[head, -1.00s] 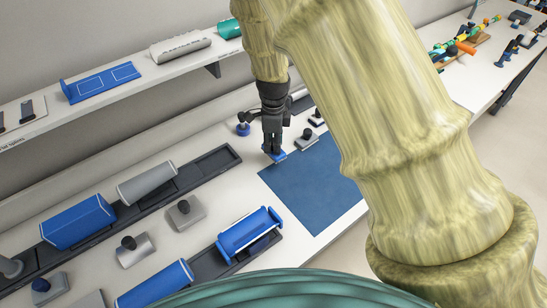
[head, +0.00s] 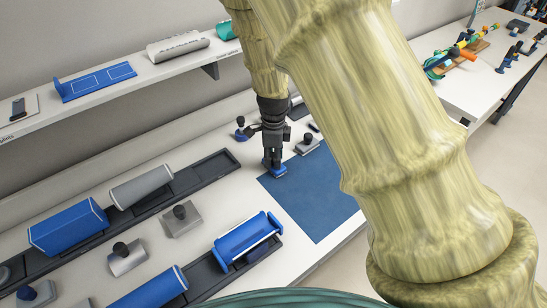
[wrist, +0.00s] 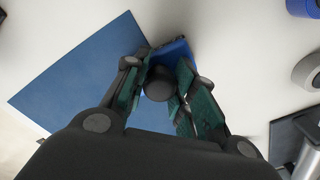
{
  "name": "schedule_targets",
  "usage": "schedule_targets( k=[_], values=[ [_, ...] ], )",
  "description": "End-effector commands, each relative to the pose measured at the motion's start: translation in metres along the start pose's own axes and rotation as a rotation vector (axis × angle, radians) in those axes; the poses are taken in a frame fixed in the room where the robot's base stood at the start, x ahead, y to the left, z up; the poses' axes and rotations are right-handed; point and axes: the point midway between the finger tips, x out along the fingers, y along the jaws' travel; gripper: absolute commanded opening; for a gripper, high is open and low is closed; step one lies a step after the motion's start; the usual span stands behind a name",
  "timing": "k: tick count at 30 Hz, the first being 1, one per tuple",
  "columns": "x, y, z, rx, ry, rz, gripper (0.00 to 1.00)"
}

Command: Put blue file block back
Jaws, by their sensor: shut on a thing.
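My gripper (head: 273,162) points down over the white bench, at the upper left corner of the blue mat (head: 315,195). It is shut on the blue file block (head: 279,172), whose blue base shows just below the fingertips. In the wrist view, my gripper (wrist: 163,78) has its fingers on either side of the block's round black knob (wrist: 158,88). The blue block (wrist: 173,50) shows beyond the knob, beside the mat's edge (wrist: 125,35). I cannot tell whether the block touches the surface.
Another blue-based block with a black knob (head: 241,133) stands left of my gripper. A grey knobbed block (head: 307,146) is at its right. Dark rails (head: 215,165) holding blue and grey pieces lie at left. A shelf (head: 130,85) runs above.

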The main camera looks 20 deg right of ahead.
Motion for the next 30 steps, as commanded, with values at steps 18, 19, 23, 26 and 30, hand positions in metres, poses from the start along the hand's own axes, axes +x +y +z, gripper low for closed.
schedule_targets(
  k=[18,19,23,26,30],
  values=[
    [0.0,0.0,0.0,0.0,0.0,-0.001,0.48],
    [-0.002,0.0,0.0,0.0,0.0,-0.001,0.48],
    [-0.009,0.0,0.0,0.0,0.0,0.0,0.48],
    [-0.017,0.0,0.0,0.0,0.0,0.0,0.48],
    [-0.031,0.0,0.0,0.0,0.0,0.0,0.48]
  ],
)
